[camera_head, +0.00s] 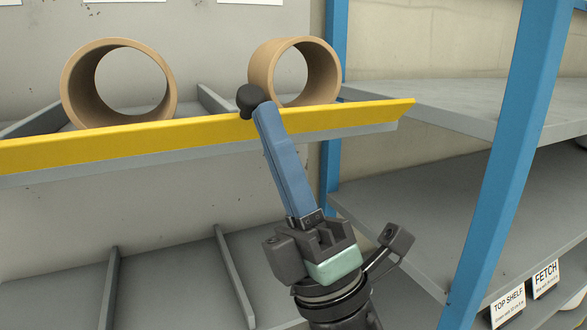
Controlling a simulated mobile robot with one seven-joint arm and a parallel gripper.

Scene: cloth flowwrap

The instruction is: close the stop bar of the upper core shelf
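The upper core shelf crosses the camera view at the upper left. A yellow bar (120,140), which I take to be the stop bar, runs along its front edge and ends at the right near the blue post. Whether it is latched cannot be told. My gripper (318,238) is low in the middle, in front of and below the yellow bar. A long blue bar with a black rounded tip (285,160) reaches from it up to the yellow bar. The tip overlaps the yellow bar's upper edge; contact is unclear. How the blue bar is held, and the finger gap, cannot be made out.
Two brown cores (78,92) (262,70) sit behind the yellow bar. A blue post (507,160) stands at the right, with signs (507,306) below it. Grey shelves (450,195) lie behind the post. A lower shelf with dividers (236,275) is below.

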